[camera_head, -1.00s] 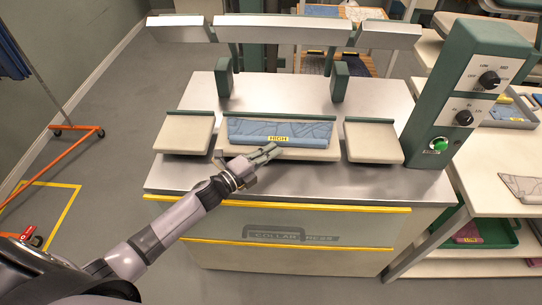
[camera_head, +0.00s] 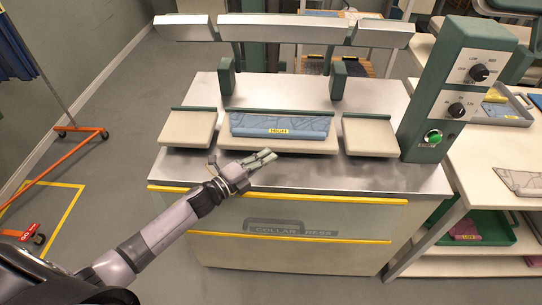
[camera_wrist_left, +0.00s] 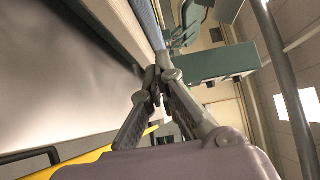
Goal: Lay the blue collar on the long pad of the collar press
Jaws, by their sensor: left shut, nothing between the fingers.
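The blue collar (camera_head: 279,125) lies flat along the long pad (camera_head: 237,142) of the collar press, with a yellow HIGH label at its front edge. The pad's cream front edge shows below it. My left gripper (camera_head: 268,156) is shut and empty, just in front of the long pad and apart from the collar. In the left wrist view its fingers (camera_wrist_left: 155,78) meet at their tips with nothing between them. A thin blue strip at the top of that view is probably the collar's edge. My right gripper is in neither view.
Short cream pads (camera_head: 188,128) and (camera_head: 369,136) flank the long pad. The raised press bars (camera_head: 285,29) hang above and behind. A green control box (camera_head: 459,88) stands at the right. The steel top (camera_head: 330,173) in front is clear.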

